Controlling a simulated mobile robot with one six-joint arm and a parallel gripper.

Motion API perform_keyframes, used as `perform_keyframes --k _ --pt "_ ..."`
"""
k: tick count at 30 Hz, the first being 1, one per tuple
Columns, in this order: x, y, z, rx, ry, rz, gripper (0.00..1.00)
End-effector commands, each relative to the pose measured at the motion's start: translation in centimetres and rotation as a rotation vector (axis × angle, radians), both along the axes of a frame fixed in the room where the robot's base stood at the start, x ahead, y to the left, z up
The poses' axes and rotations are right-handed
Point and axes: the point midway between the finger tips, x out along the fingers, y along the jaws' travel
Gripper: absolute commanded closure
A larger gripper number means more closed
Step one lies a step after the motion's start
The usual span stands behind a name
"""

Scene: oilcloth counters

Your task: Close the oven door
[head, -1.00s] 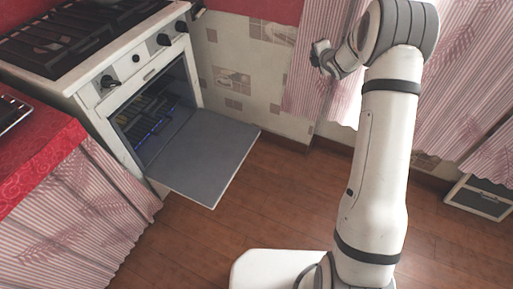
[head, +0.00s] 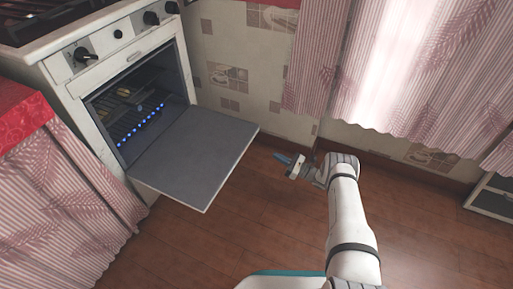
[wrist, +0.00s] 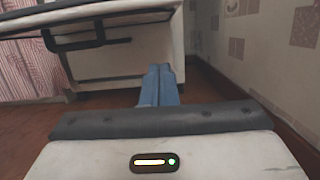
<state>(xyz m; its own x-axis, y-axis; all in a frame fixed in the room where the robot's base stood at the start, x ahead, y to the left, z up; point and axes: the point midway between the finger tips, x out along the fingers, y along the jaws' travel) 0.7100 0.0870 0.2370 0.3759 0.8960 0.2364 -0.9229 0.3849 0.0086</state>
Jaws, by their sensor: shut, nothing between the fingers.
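The oven (head: 128,60) is white and stands at the left in the head view. Its grey door (head: 195,155) hangs open, folded down to about level, and the lit inside with racks shows. My gripper (head: 281,158) is shut and empty, with blue fingers, to the right of the door's outer edge and apart from it. In the wrist view my shut fingers (wrist: 159,84) point toward the oven's white lower front (wrist: 125,68). The open door (wrist: 90,17) crosses the top of that view edge-on with its dark handle, above the fingertips.
A counter with a red cloth (head: 22,122) and striped curtain (head: 65,205) is left of the oven. A tiled wall (head: 235,75) and pink curtains (head: 420,70) are behind. A dark-fronted unit (head: 492,198) stands at the far right. Wooden floor (head: 190,250) around the door is clear.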

Motion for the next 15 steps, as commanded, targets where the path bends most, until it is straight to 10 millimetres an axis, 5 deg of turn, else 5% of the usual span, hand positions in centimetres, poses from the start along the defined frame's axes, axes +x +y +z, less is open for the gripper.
perform_keyframes --k 5,15 --pt "0.2 1.5 0.0 0.002 -0.016 0.009 1.00" --pt "2.9 7.8 1.5 0.002 -0.014 0.007 1.00"
